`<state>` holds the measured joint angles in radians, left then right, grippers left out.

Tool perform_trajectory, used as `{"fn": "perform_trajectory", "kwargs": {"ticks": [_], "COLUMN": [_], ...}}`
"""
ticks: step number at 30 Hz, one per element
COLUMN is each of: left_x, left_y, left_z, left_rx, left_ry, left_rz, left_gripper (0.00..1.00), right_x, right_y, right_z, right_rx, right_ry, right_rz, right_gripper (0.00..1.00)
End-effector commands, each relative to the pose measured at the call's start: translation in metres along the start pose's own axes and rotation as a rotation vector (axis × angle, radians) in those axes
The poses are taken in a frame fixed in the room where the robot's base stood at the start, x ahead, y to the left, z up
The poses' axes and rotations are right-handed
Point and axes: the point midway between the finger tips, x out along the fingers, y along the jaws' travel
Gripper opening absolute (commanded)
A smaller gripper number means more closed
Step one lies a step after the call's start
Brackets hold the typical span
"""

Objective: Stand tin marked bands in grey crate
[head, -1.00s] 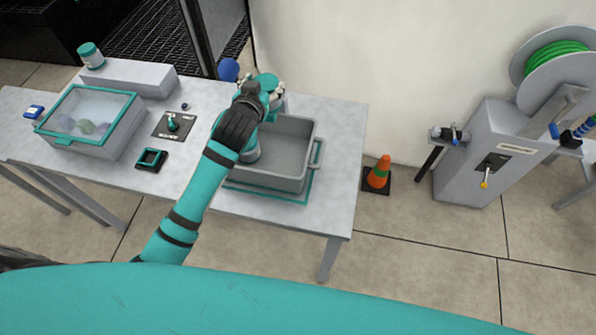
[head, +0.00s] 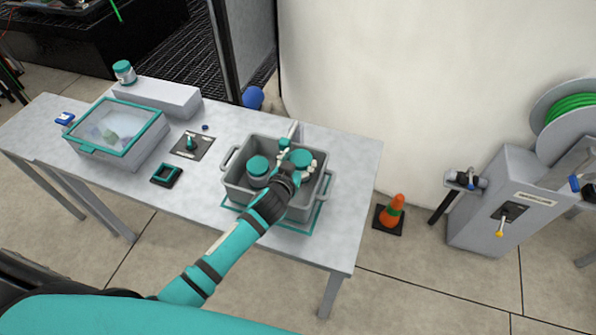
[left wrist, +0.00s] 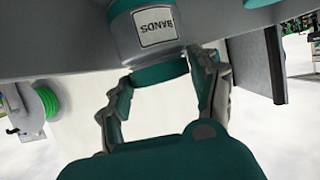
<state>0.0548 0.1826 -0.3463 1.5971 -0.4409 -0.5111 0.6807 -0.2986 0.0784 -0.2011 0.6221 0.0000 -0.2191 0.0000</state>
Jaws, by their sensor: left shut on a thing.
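The tin marked BANDS (left wrist: 157,28) shows in the left wrist view, its label upside down in the picture and its teal lid between my fingers. My left gripper (left wrist: 160,78) is shut on it at the lid. In the head view my left gripper (head: 295,161) and the tin's teal lid (head: 301,158) are over the right part of the grey crate (head: 241,196). I cannot tell whether the tin touches the crate floor. A second teal-lidded tin (head: 258,167) stands upright in the crate's left part. My right gripper is not in view.
The crate is on a teal-outlined area of the grey table (head: 352,180). Left of it are a small black-and-teal tray (head: 166,175), a lever plate (head: 191,146) and a lidded box (head: 118,130). Another tin (head: 124,72) stands on a raised block (head: 160,97). A cone (head: 394,212) stands on the floor.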

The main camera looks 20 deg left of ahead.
Motion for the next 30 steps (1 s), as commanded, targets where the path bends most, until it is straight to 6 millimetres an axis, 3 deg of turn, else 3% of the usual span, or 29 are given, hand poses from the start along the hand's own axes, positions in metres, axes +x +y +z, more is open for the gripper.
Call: {"fn": "perform_trajectory", "kwargs": {"ticks": [8,22,23,24,30], "left_x": [0.015,0.018,0.018,0.017,0.017], "left_y": [0.001,0.001,0.001,0.0,0.001], "left_z": [0.036,0.044,0.043,0.043,0.043], "left_rx": [-0.001,-0.001,-0.001,0.0,0.0], "left_ry": [-0.003,0.0,-0.001,-0.001,-0.001], "left_rz": [0.0,0.0,0.0,0.0,0.0], "left_gripper": [0.11,0.11,0.65,0.7,0.71], "right_x": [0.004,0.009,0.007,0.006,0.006], "right_y": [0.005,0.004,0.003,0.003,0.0], "right_z": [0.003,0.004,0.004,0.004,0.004], "right_rx": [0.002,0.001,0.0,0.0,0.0], "right_ry": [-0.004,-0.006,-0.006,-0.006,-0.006], "right_rz": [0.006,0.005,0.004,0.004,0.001], "right_gripper": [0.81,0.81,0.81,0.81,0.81]}}
